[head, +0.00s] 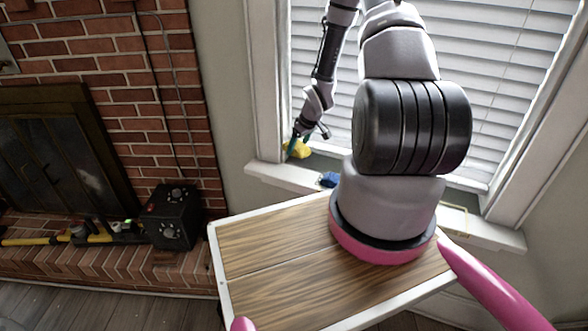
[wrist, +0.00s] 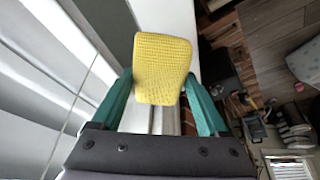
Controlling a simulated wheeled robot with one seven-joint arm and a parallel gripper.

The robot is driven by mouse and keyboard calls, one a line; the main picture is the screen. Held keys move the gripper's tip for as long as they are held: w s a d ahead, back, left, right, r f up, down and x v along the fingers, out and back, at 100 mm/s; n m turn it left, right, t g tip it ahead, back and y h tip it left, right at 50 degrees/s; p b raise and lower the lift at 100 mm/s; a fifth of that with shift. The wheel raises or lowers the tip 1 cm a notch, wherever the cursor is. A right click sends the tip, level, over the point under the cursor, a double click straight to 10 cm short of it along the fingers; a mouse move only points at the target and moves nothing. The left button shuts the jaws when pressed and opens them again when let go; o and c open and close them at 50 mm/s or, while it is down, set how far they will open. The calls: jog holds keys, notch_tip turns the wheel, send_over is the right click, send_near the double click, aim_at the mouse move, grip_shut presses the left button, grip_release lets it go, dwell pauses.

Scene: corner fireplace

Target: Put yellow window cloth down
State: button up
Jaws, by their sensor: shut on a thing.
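The yellow window cloth (wrist: 162,68) is between the two green fingers of my gripper (wrist: 160,88) in the wrist view. The fingers press on its left and right sides. In the head view, my gripper (head: 297,139) is at the left end of the window, with the yellow cloth (head: 298,149) at its tips. The cloth is just above or touching the white window sill (head: 270,172); I cannot tell which.
A blue item (head: 329,180) lies on the sill to the right of the cloth. White blinds (head: 500,80) cover the window behind my arm. A brick fireplace (head: 130,60) with a black box (head: 173,217) on its ledge stands at the left. Below the sill is a wooden-topped surface (head: 270,270).

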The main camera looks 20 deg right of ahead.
aim_at(296, 172)
notch_tip(296, 172, down, 10)
jog(key=shift+d+r, duration=0.1)
dwell(0.4)
jog(key=o, duration=1.2)
